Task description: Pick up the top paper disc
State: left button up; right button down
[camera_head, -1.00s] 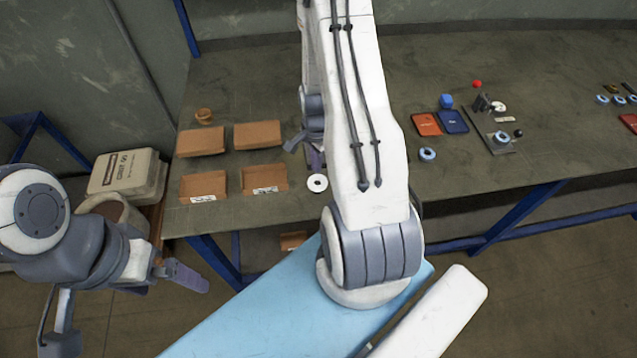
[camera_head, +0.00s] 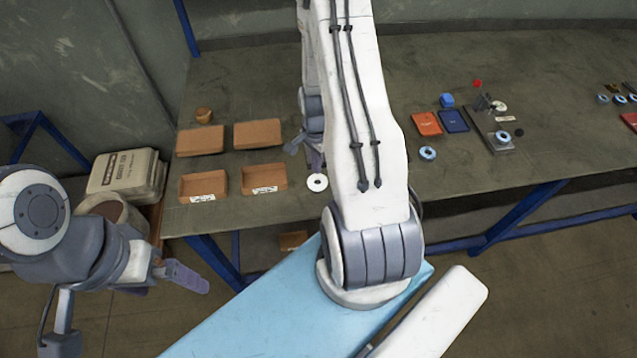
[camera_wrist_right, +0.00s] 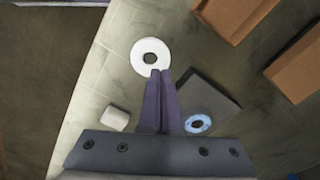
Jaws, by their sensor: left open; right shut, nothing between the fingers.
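A white paper disc (camera_head: 311,184) with a centre hole lies flat near the table's front edge, right of the front brown trays. It also shows in the right wrist view (camera_wrist_right: 137,57); I cannot tell whether several discs are stacked there. My right gripper (camera_head: 316,168) is shut and empty. In the right wrist view its fingertips (camera_wrist_right: 160,72) overlap the disc's near edge; I cannot tell whether they touch it. My left gripper (camera_head: 206,287) is open and empty, out in front of the table at the left.
Several brown trays (camera_head: 200,200) stand left of the disc. Red and blue cards (camera_head: 454,121) lie further right.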

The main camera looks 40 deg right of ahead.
aim_at(318, 183)
jog(key=shift+f+b, duration=1.05)
jog(key=shift+f, duration=0.3)
dwell(0.4)
jog(key=shift+s+a, duration=0.55)
jog(key=shift+s, duration=0.35)
dwell(0.7)
notch_tip(318, 183, up, 6)
jog(key=p, duration=0.5)
dwell(0.4)
